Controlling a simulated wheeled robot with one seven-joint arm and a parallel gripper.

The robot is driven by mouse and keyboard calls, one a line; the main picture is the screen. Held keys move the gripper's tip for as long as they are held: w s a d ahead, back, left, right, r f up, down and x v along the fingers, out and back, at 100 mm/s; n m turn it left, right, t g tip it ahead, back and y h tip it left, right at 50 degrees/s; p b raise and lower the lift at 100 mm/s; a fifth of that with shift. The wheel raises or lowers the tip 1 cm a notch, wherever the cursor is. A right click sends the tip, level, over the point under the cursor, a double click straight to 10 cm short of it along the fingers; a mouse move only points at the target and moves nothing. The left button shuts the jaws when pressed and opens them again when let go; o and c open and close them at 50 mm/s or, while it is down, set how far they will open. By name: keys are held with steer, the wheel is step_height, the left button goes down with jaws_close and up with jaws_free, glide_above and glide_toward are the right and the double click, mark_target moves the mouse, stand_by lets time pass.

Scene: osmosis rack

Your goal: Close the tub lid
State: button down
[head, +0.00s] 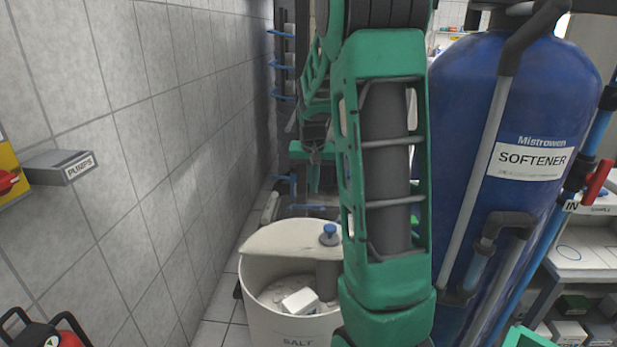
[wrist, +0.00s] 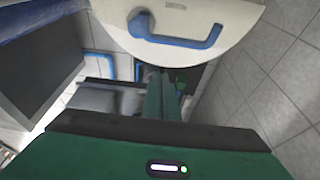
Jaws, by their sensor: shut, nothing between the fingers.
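The cream salt tub (head: 290,325) stands on the floor, its front part uncovered with a white block inside. A cream half-round lid (head: 285,238) shows along the tub's far side. It appears raised, though its exact tilt is hard to judge. In the wrist view, the lid (wrist: 235,15) fills the top, with its blue handle (wrist: 178,38) facing the camera. My gripper (head: 314,188) is above and beyond the tub, partly hidden by my arm. Its green fingers (wrist: 163,85) are shut and empty, apart from the handle in the picture.
The tall blue softener tank (head: 510,110) is close on the right, with pipes and a red valve (head: 598,180). A tiled wall with a grey pumps box (head: 60,168) is on the left. Blue pipes (head: 283,63) line the back.

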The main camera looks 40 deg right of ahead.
mark_target(313, 197)
steer(key=s+a+f, duration=0.2)
steer(key=f, duration=0.1)
steer(key=shift+s+a, duration=0.1)
steer(key=shift+a, duration=0.05)
stand_by(0.3)
stand_by(0.3)
